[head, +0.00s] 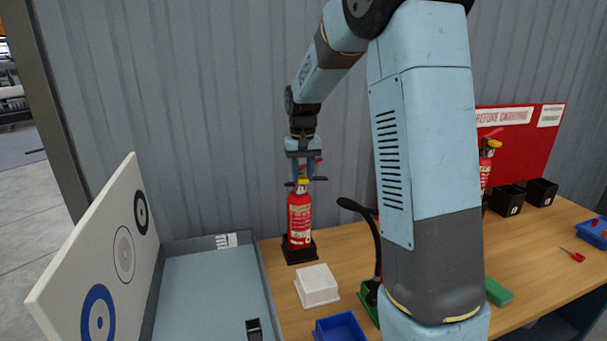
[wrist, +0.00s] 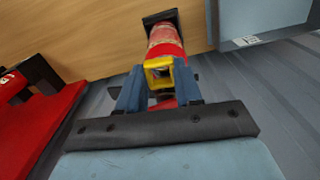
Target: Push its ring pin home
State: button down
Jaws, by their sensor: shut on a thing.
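A red fire extinguisher (head: 299,220) stands upright on a black base (head: 299,251) near the table's left end, by the grey wall. A yellow square ring (head: 303,181), which looks like the ring pin, is at its top. My gripper (head: 305,176) points down over the extinguisher's head. In the wrist view its blue fingers (wrist: 158,88) are closed on either side of the yellow ring (wrist: 157,71), with the red body (wrist: 164,42) behind it. The pin's shaft and its hole are hidden, so how deep the pin sits cannot be told.
A white block (head: 317,285), a blue bin (head: 340,328) and a black hose (head: 365,225) stand near my arm. A grey tray (head: 215,285) and a white target board (head: 105,255) are left. Another extinguisher (head: 486,170) stands right, before a red board (head: 535,150).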

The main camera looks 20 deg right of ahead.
jog(key=c, duration=0.7)
grip_release()
jog(key=shift+r, duration=0.15)
notch_tip(320, 180, up, 13)
jog(key=s+r+t, duration=0.1)
jog(key=s+r, duration=0.2)
jog(key=s, duration=0.6)
jog(key=s+f+t, duration=0.1)
jog(key=s+f, duration=0.1)
jog(key=s, duration=0.6)
jog(key=s+f+t, duration=0.1)
jog(key=s+t, duration=0.1)
jog(key=s, duration=0.6)
jog(key=s+f+n+t, duration=0.1)
jog(key=s+f, duration=0.1)
jog(key=s, duration=0.6)
jog(key=shift+s+a+f+t, duration=0.15)
jog(key=shift+f+t, duration=0.15)
jog(key=shift+f, duration=0.05)
